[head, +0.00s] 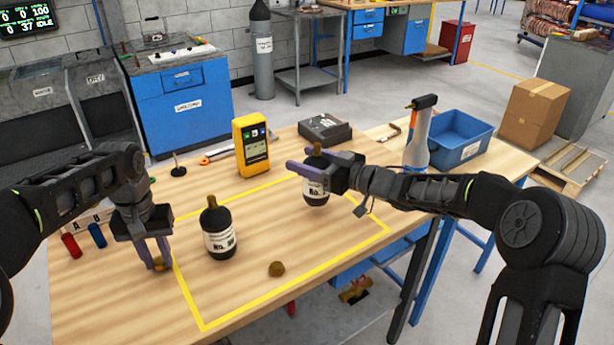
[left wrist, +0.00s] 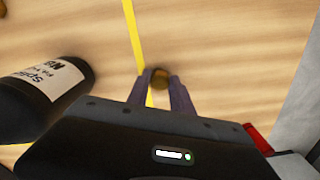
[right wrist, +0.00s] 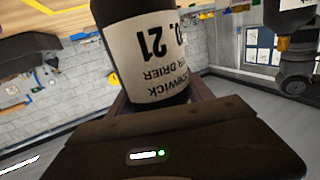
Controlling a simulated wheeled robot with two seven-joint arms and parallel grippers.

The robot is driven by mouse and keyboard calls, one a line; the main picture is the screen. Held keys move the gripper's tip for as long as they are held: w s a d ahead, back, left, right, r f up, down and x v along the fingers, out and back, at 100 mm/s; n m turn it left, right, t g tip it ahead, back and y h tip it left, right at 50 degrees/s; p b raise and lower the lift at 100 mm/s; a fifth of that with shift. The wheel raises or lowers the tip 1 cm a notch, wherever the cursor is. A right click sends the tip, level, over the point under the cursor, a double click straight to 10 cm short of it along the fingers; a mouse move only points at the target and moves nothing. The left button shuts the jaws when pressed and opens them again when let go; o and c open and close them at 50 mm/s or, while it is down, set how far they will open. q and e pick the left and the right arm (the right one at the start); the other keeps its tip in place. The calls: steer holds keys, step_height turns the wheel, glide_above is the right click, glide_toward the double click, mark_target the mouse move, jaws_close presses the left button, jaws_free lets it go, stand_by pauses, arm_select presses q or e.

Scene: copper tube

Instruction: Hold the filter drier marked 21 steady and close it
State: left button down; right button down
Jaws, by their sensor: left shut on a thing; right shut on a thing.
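The filter drier marked 21 (head: 316,188) is a black bottle with a white label and brass top, and looks upright. My right gripper (head: 318,168) is shut around its upper body; its label reading 21 fills the right wrist view (right wrist: 150,50). I cannot tell if its base touches the table. My left gripper (head: 158,262) points down at the table's left and is shut on a small brass cap (left wrist: 160,77). A second black drier (head: 218,232) stands between the grippers, its number unclear. Another brass cap (head: 277,268) lies on the table near the front.
A yellow tape outline (head: 260,305) marks the wooden table. A yellow meter (head: 251,146) and dark box (head: 325,128) stand behind. A blue bin (head: 460,140) and grey-white bottle-shaped tool (head: 417,145) are at right. Red (head: 71,246) and blue (head: 97,235) cylinders stand at left.

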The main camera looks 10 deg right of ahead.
stand_by(0.3)
steer(key=shift+f, duration=1.75)
arm_select(q)
steer(key=shift+f, duration=0.1)
arm_select(e)
steer(key=shift+f, duration=0.1)
steer(key=shift+c, duration=2.1)
jaws_free()
steer(key=shift+f, duration=0.15)
steer(key=shift+s+d+r, duration=0.15)
steer(key=shift+d+r, duration=0.05)
arm_select(q)
step_height(320, 180, up, 3)
steer(key=p, duration=0.2)
steer(key=shift+p, duration=0.35)
arm_select(e)
steer(key=v, duration=1.1)
steer(key=shift+s+d, duration=0.2)
